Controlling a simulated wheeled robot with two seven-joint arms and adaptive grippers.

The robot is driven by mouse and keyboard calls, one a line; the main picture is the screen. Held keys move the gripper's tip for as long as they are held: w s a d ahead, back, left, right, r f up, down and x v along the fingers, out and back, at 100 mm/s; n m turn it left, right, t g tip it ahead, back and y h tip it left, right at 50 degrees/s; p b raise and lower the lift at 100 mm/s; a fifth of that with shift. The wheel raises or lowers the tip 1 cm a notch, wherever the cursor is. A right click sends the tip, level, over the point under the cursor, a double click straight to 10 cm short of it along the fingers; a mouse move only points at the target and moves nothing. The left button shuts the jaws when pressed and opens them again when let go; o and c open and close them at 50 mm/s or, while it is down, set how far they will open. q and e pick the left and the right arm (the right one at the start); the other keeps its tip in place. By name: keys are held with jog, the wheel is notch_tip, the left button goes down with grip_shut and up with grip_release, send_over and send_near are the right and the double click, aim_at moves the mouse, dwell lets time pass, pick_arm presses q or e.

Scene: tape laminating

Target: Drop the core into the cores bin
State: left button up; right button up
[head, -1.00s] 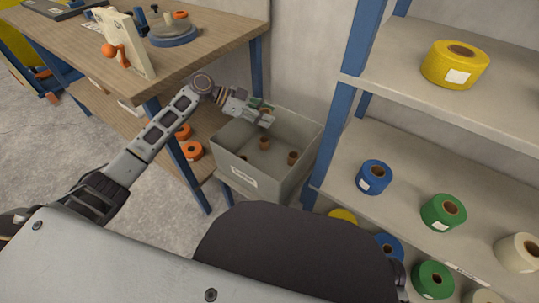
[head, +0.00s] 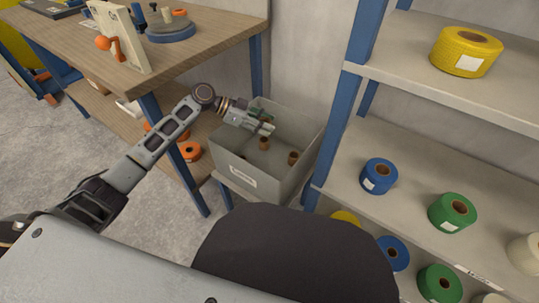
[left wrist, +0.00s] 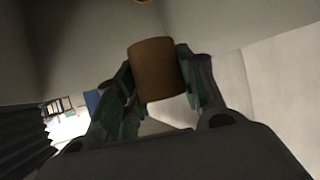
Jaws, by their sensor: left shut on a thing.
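The cores bin (head: 227,159) is a grey open box with a white label on its front, between the workbench and the shelf rack. My left gripper (head: 266,127) is over its opening, toward the back. In the left wrist view the gripper is shut on a brown cylindrical core (left wrist: 154,70), with green-padded fingers on either side of it. My right gripper is out of view.
The wooden workbench (head: 215,38) stands at the left, with orange rolls (head: 190,151) on its lower shelf. The blue-posted rack (head: 345,100) is close on the bin's right and holds yellow, blue, green and white tape rolls. A wall is behind the bin.

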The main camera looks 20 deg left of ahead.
pick_arm(q)
jog(key=o, duration=0.9)
jog(key=shift+c, duration=0.2)
jog(key=shift+r, duration=0.15)
notch_tip(320, 180, up, 10)
dwell(1.1)
notch_tip(320, 180, up, 9)
jog(key=p, duration=0.9)
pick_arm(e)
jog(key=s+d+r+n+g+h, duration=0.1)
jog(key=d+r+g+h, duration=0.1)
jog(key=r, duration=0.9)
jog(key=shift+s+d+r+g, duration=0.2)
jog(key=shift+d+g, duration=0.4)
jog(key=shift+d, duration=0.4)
